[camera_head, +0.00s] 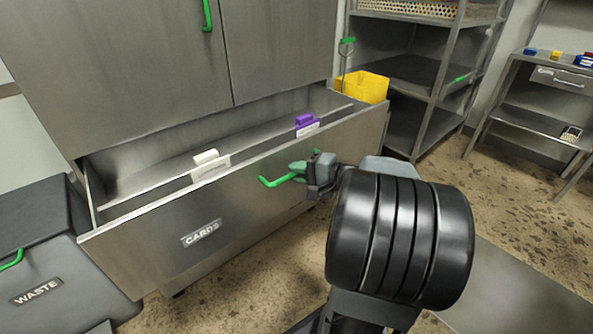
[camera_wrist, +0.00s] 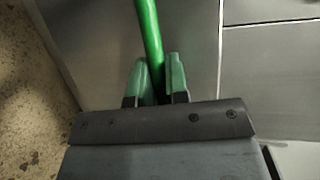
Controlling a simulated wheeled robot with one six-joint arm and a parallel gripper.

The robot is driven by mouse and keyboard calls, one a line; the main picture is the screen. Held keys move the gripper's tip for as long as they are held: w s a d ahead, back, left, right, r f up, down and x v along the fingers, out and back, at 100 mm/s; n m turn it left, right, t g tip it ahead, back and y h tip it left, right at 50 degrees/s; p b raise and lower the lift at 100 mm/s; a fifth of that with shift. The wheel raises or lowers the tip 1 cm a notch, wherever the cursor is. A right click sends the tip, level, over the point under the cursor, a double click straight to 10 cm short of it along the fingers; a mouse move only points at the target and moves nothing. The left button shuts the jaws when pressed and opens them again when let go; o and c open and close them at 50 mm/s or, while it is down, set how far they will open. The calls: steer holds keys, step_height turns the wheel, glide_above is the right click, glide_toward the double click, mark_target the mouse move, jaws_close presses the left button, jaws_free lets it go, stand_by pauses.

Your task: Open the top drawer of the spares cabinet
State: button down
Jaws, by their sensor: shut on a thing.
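A grey steel cabinet (camera_head: 150,60) has a wide drawer (camera_head: 140,250) labelled CARDS, which stands pulled out with its inside showing. A green bar handle (camera_head: 270,182) sits on the drawer front. My gripper (camera_head: 306,170) is shut on this handle near its right part. In the wrist view the green bar (camera_wrist: 149,30) runs down between the two green fingers of my gripper (camera_wrist: 158,82). Inside the drawer are a white tabbed card (camera_head: 207,160) and a purple tabbed card (camera_head: 305,122). Which cabinet the task means by spares I cannot tell.
A black bin (camera_head: 40,280) labelled WASTE stands at the lower left, close to the drawer's left end. A yellow box (camera_head: 362,88) is beyond the drawer's right end. Metal shelving (camera_head: 410,75) and a bench (camera_head: 545,95) stand at the right. Speckled floor (camera_head: 515,215) lies clear at right.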

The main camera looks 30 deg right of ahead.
stand_by(0.3)
steer(key=c, duration=1.1)
jaws_free()
steer(key=shift+c, duration=0.2)
steer(key=p+v, duration=0.3)
steer(key=v, duration=1.1)
steer(key=shift+p, duration=0.35)
steer(key=w+a+r+n+g+p, duration=0.2)
steer(key=a+r+n+g+p, duration=0.4)
steer(key=a+r+g+p, duration=0.75)
steer(key=a+r+n+t+h+p, duration=0.3)
steer(key=a+r+n+h+p, duration=0.4)
steer(key=r+p, duration=0.6)
steer(key=a+p, duration=0.1)
steer(key=p, duration=0.5)
steer(key=shift+a+r+h, duration=0.15)
steer(key=shift+r+h, duration=0.15)
